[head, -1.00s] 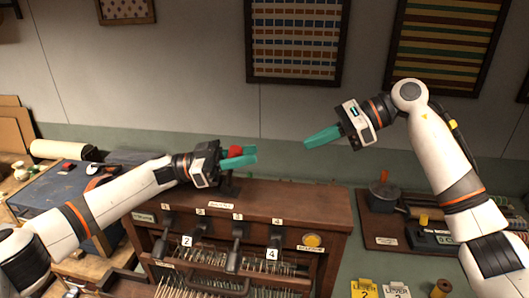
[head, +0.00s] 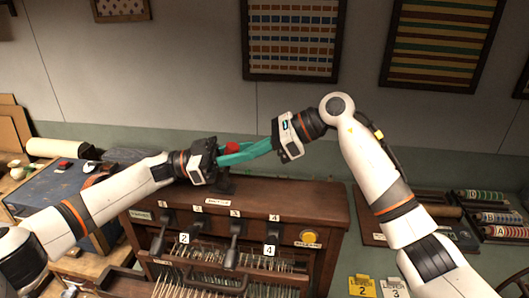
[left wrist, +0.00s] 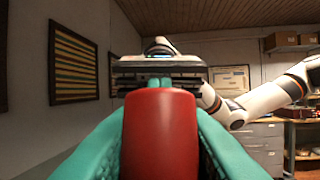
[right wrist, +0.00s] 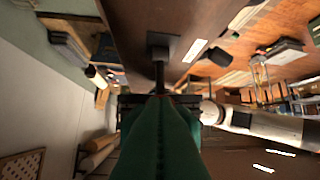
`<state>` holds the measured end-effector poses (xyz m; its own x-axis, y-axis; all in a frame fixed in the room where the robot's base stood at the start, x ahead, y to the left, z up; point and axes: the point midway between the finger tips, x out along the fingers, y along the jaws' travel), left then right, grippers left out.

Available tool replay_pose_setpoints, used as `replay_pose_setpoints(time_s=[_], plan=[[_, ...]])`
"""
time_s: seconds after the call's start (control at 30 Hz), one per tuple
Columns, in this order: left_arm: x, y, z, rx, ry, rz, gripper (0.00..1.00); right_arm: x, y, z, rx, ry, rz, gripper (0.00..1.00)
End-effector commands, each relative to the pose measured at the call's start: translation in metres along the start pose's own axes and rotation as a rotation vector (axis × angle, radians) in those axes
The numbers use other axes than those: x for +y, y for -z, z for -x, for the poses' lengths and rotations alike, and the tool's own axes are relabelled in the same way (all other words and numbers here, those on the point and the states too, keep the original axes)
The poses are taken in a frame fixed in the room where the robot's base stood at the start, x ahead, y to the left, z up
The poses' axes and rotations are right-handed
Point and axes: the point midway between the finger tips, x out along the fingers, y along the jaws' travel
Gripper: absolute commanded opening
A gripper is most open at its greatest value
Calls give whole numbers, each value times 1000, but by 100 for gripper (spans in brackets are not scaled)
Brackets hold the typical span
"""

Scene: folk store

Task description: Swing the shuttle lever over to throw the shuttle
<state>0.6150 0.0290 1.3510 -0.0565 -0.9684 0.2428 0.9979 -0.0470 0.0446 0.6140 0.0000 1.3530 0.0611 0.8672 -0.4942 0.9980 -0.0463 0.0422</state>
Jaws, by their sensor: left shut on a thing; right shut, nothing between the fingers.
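The shuttle lever's red knob (head: 232,147) stands above the loom's top, at the back. Its dark base (head: 225,184) sits on the wood just below. My left gripper (head: 232,156) is shut on the red knob, which fills the space between its teal fingers in the left wrist view (left wrist: 160,135). My right gripper (head: 248,154) is shut with nothing between its fingers. Its fingertips reach in from the right, close beside the knob and my left fingers; I cannot tell whether they touch. The right wrist view shows the dark lever shaft (right wrist: 158,75) just beyond its shut fingers.
The wooden loom cabinet (head: 310,205) carries numbered levers (head: 235,232) and a yellow button (head: 310,237) on its front. A blue box (head: 55,190) stands at the left. Spools (head: 495,218) lie on a board at the right.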

Motion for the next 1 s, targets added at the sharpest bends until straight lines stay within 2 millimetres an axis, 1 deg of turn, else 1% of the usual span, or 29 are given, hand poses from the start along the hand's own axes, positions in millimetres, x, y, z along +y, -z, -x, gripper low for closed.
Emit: replay_pose_setpoints(time_s=[0.03, 0.3, 0.5, 0.73, 0.77, 0.8, 0.87, 1.0], plan=[[2, -8, 0, -8, -5, -9, 0, 0, 1, 0, 0, 0, 0, 0], [2, -8, 0, -8, -5, -9, 0, 0, 2, 0, 0, 0, 0, 0], [2, -7, -1, -8, -3, -9, 0, 1, 13, -8, 1, 0, 0, 0], [0, -6, -4, -6, 4, -8, 0, 0, 16, -10, 8, 3, 4, 0], [0, -6, -4, -6, 4, -8, 32, 0, 17, -10, 9, 3, 5, 0], [0, -5, -4, -6, 5, -7, 38, -1, 17, -10, 9, 4, 5, 0], [0, -4, -4, -5, 4, -6, 48, 0, 16, -10, 7, 3, 5, 0], [0, -3, -2, -3, 3, -4, 49, 0, 14, -10, 5, 2, 2, 0]])
